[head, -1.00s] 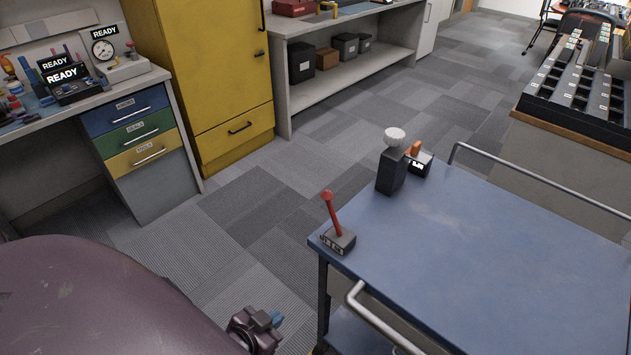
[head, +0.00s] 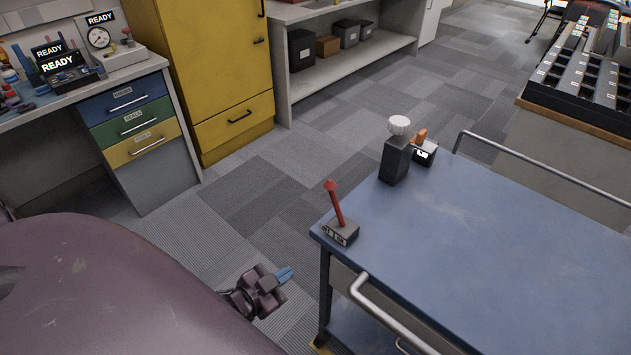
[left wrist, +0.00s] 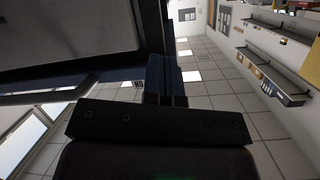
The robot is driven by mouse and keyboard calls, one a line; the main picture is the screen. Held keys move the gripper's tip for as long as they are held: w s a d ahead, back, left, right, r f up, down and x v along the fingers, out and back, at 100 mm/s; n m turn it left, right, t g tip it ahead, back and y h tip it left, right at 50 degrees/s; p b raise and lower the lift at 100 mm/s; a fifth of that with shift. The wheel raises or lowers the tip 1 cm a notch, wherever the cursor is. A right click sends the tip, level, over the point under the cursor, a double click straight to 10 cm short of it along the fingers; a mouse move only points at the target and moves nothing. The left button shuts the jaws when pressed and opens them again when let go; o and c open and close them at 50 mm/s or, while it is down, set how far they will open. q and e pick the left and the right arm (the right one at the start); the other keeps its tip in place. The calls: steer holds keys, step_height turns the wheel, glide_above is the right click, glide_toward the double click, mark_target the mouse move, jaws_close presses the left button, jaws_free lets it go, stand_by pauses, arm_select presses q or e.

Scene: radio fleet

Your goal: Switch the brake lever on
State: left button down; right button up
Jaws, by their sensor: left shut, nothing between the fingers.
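The brake lever is a red stick (head: 337,207) on a small dark base (head: 341,232) at the near left corner of the blue cart top. The stick leans a little to the left, away from the cart's middle. My left gripper (head: 286,273) has blue fingertips and is shut and empty. It is left of the cart and apart from the lever, lower in the picture. In the left wrist view the blue fingers (left wrist: 165,85) lie together, with a dark edge beside them. The lever cannot be made out there. My right gripper is not in view.
The blue cart (head: 470,260) has a grey push handle (head: 385,315) at its near side. A dark box with a white knob (head: 396,155) and a small device with an orange lever (head: 424,150) stand behind the brake lever. Grey floor is free left of the cart.

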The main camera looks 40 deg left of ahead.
arm_select(q)
steer(key=w+a+r+m+h+b, duration=0.2)
steer(key=w+a+r+m+h, duration=0.5)
steer(key=w+m+h, duration=0.6)
steer(key=s+a+r+m+g+h+b, duration=0.1)
steer(key=a+r+m+g+h+b, duration=0.1)
steer(key=a+r+m+g+h, duration=0.3)
steer(key=a+r+m+g, duration=0.3)
steer(key=m+g, duration=0.4)
steer(key=m, duration=0.4)
steer(key=shift+a, duration=0.35)
steer(key=shift+s, duration=0.1)
steer(key=p, duration=0.2)
glide_toward(324, 184)
steer(key=shift+w+f+x, duration=0.15)
steer(key=shift+f+x, duration=0.05)
steer(key=shift+x, duration=0.95)
steer(key=shift+w+f+x, duration=0.15)
steer(key=shift+w+x, duration=0.05)
steer(key=shift+x, duration=1)
steer(key=shift+w+f+x, duration=0.15)
steer(key=shift+f+x, duration=0.05)
steer(key=shift+x, duration=0.95)
steer(key=shift+r, duration=0.15)
